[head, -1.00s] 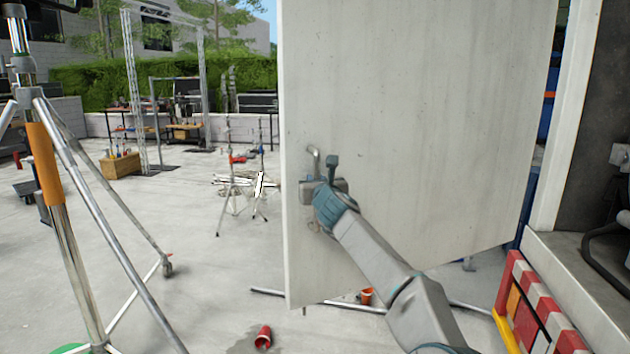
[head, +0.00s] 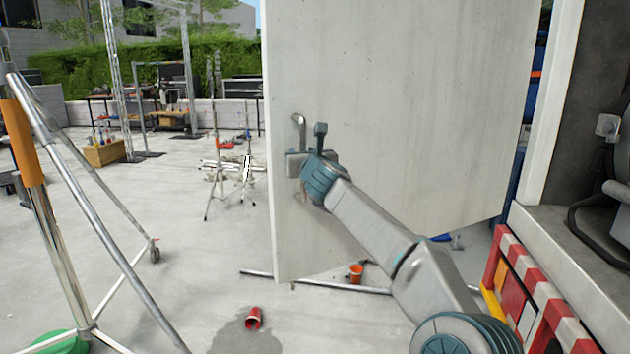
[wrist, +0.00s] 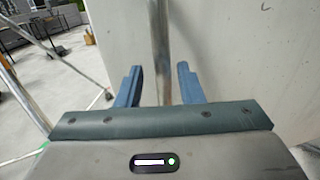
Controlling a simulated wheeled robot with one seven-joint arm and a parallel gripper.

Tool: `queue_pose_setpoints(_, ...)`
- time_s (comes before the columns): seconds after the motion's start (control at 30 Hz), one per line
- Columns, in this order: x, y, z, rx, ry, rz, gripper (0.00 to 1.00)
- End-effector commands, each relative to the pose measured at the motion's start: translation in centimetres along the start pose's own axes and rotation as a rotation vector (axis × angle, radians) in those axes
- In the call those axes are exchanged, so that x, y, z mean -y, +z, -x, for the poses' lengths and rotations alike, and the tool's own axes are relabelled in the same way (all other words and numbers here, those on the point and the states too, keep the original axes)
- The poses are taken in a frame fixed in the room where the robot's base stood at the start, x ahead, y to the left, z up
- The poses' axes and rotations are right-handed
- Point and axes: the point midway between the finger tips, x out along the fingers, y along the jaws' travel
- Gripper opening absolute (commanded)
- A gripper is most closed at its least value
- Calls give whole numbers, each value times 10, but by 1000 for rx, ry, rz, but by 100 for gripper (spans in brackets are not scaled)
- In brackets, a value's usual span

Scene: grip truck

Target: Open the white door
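The white door (head: 400,110) is a tall, scuffed white panel that stands ajar, swung out from the frame at the right. Its metal handle (head: 299,130) is near the left edge, and the handle bar also runs upright in the wrist view (wrist: 160,45). My gripper (head: 305,166) is at the handle, partly covering it in the head view. In the wrist view, its two blue fingers (wrist: 160,85) stand apart, one on each side of the bar, with a gap visible on both sides. The gripper is open around the bar, and contact cannot be made out.
A metal stand (head: 55,210) with an orange sleeve is at the left. A red-and-white striped barrier (head: 520,290) and a ledge are at the right. A red cup (head: 253,318) and an orange cup (head: 356,274) are on the floor. Open concrete lies left of the door.

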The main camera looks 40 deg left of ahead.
Motion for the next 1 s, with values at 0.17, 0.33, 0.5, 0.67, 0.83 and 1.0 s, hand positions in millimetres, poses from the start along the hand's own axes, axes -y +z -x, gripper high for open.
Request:
queue_pose_setpoints(0.17, 1, -5, 21, 2, -1, 2, 34)
queue_pose_setpoints(0.33, 2, -4, 43, 2, -2, 3, 34)
queue_pose_setpoints(0.5, 2, -3, 67, 1, -3, 3, 34)
queue_pose_setpoints(0.67, 2, -2, 88, 2, -4, 4, 34)
queue_pose_setpoints(0.83, 2, -1, 101, 0, -3, 3, 34)
queue_pose_setpoints(1.0, 2, 0, 107, 0, -4, 2, 34)
